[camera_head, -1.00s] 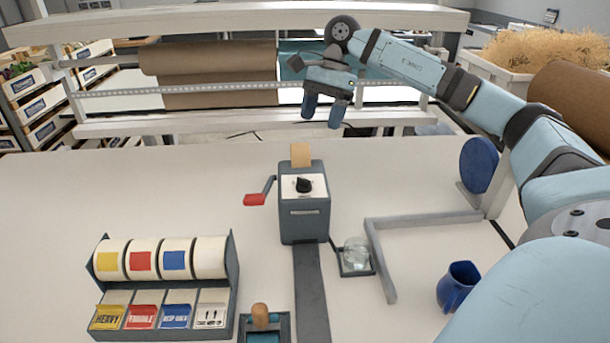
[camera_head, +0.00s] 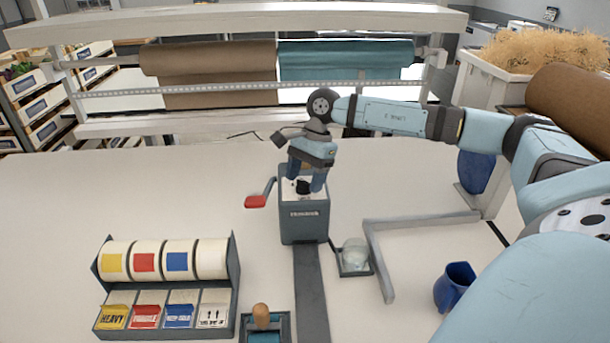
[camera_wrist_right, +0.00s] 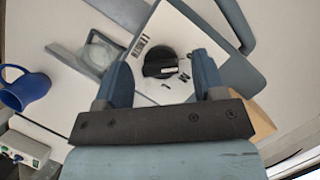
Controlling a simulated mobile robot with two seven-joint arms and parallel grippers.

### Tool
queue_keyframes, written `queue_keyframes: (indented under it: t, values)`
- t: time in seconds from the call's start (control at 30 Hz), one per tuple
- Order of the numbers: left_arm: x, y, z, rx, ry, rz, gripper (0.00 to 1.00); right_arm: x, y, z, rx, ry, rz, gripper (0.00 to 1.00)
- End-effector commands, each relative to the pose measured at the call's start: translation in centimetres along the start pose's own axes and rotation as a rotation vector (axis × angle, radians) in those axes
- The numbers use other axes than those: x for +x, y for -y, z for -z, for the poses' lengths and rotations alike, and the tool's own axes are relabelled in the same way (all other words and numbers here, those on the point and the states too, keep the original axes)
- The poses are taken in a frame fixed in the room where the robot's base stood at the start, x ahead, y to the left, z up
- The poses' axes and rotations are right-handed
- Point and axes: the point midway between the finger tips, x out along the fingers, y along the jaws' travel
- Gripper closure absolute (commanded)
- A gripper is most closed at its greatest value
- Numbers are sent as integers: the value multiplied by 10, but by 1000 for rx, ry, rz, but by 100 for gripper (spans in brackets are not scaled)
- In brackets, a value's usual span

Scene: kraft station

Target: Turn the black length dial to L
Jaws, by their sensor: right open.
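The black length dial (camera_head: 303,187) sits on the white top plate of the grey dispenser (camera_head: 304,226). In the right wrist view the dial (camera_wrist_right: 160,66) lies between and a little beyond the fingertips, with dark letters printed on the plate around it. My right gripper (camera_head: 305,186) points down over the dispenser, its two blue fingers open on either side of the dial. In the right wrist view the open gripper (camera_wrist_right: 161,72) holds nothing, and I cannot tell whether a finger touches the dial. My left gripper is not in view.
A red-handled crank (camera_head: 257,201) sticks out left of the dispenser. A label rack (camera_head: 235,285) stands front left, a wooden-knobbed stamp (camera_head: 262,316) at the front. A glass jar (camera_head: 355,254), grey angled bar (camera_head: 420,220) and blue mug (camera_head: 456,285) are on the right.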

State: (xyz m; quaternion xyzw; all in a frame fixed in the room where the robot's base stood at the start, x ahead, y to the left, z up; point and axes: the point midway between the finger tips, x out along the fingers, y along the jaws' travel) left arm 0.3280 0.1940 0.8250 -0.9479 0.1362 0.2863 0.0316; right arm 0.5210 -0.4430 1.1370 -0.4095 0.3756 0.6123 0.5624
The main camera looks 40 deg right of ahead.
Motion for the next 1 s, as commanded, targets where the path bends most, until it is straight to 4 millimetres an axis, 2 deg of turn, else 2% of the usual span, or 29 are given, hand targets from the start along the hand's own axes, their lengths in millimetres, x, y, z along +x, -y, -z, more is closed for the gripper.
queue_keyframes:
  t: [0.2, 0.4, 0.73, 1.0]
  values:
    - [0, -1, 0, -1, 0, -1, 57, 0, 0, 0, 0, 0, 0, 38]
    - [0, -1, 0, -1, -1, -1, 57, 0, 0, 0, 0, 0, -1, 84]
    - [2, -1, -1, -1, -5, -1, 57, 2, 0, 0, 30, 0, 11, 85]
    - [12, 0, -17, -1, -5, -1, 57, 4, -2, 1, 170, 1, 71, 85]
